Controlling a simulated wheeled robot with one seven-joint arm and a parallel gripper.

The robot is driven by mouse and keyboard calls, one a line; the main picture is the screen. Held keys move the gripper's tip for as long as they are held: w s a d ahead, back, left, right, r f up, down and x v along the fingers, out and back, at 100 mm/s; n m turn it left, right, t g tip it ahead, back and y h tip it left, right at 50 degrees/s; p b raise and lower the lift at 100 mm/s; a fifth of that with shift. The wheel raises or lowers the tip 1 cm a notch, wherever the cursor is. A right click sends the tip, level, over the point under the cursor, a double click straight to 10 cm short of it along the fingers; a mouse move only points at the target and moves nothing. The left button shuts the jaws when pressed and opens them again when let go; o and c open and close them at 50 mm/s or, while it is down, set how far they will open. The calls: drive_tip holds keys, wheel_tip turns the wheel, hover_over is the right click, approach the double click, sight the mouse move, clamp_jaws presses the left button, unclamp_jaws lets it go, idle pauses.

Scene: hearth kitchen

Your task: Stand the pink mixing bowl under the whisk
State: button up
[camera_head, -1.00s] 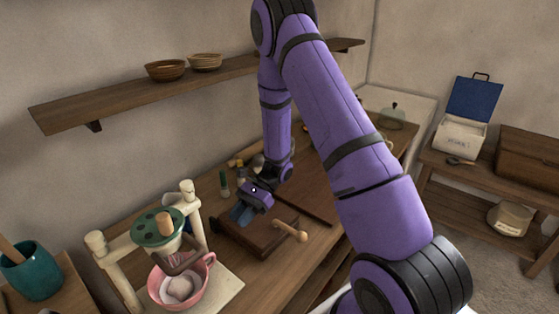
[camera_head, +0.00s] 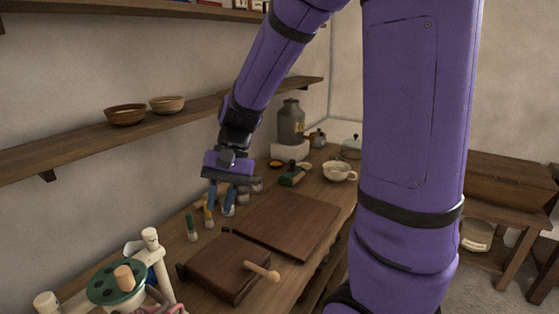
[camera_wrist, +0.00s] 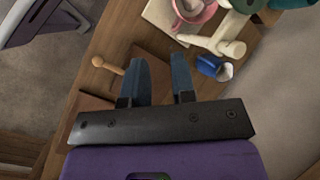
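The pink mixing bowl (camera_wrist: 207,15) is cut off by the top edge of the wrist view, on the pale base of the whisk stand. Only a sliver of it (camera_head: 176,309) shows at the bottom of the head view. The cream stand (camera_head: 150,238) carries a green disc (camera_head: 103,288) with a wooden knob. The whisk itself is not clear now, so I cannot tell how the bowl lines up with it. My gripper (camera_head: 229,208) is raised over the counter, behind the wooden box and away from the bowl. Its blue fingers (camera_wrist: 163,78) are apart with nothing between them.
A dark wooden box (camera_head: 228,265) with a knobbed handle (camera_head: 262,271) lies between stand and board (camera_head: 288,222). Small bottles (camera_head: 192,228) stand near the wall. A blue cup-like thing (camera_wrist: 207,66) sits by the stand. A shelf with two bowls (camera_head: 126,115) runs above.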

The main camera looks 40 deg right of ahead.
drive_tip(key=s+d+r+n+t+h, duration=0.2)
drive_tip(key=s+r+t, duration=0.1)
drive_tip(key=s+r, duration=0.3)
drive_tip(key=s+d+r+n+t+h, duration=0.2)
drive_tip(key=s+r+n+t+h, duration=0.1)
drive_tip(key=s+r, duration=0.3)
drive_tip(key=shift+s+t+h, duration=0.3)
drive_tip(key=shift+s+t, duration=0.35)
drive_tip(key=shift+t, duration=0.15)
